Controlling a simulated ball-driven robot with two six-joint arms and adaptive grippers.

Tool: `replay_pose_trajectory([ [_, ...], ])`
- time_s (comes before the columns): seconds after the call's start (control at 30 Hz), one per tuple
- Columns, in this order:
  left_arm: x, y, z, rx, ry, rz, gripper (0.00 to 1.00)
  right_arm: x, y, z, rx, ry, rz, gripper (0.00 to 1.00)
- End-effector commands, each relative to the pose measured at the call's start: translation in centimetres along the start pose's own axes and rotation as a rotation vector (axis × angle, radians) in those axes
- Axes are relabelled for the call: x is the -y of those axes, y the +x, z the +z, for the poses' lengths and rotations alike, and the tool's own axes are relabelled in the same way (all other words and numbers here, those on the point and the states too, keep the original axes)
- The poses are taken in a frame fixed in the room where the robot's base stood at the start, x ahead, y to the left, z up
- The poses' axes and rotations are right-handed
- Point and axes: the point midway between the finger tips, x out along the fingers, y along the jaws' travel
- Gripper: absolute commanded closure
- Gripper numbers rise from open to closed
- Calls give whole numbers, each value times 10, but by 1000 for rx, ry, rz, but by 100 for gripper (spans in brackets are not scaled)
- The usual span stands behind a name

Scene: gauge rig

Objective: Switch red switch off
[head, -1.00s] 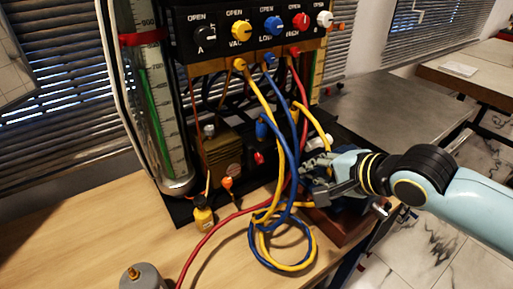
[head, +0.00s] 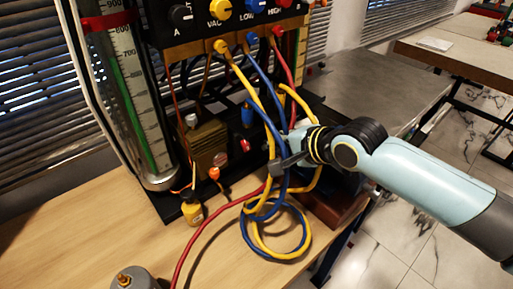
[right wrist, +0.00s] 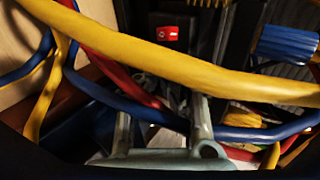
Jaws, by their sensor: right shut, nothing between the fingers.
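The red switch (head: 245,146) is a small red block low on the front of the gauge rig. In the right wrist view the red switch (right wrist: 167,34) shows near the top, with small pale marks on its face; I cannot tell its position. My right gripper (head: 276,166) is shut and empty, to the right of and a little below the switch in the head view, among the hoses. The gripper's fingers (right wrist: 163,110) show in the right wrist view behind a yellow hose (right wrist: 175,62), apart from the switch. My left gripper is not in view.
Yellow and blue hoses (head: 247,240) hang and loop in front of the rig. A red hose (head: 205,236) runs along the wooden table (head: 90,225).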

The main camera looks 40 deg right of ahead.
Motion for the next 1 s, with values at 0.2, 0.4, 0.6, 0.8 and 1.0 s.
replay_pose_trajectory([
  [0.2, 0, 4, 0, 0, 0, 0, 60, 1, 47, 1, 1, 2, -1, 100],
  [0.4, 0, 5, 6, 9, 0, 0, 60, 0, 74, 0, 0, 0, 0, 100],
  [0.6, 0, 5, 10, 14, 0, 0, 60, 0, 83, 0, -1, -1, -1, 100],
  [0.8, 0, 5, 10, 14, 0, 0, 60, 0, 83, 0, -1, -1, 0, 100],
  [1.0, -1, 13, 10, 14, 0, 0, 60, -4, 87, 0, 1, -1, -25, 100],
])
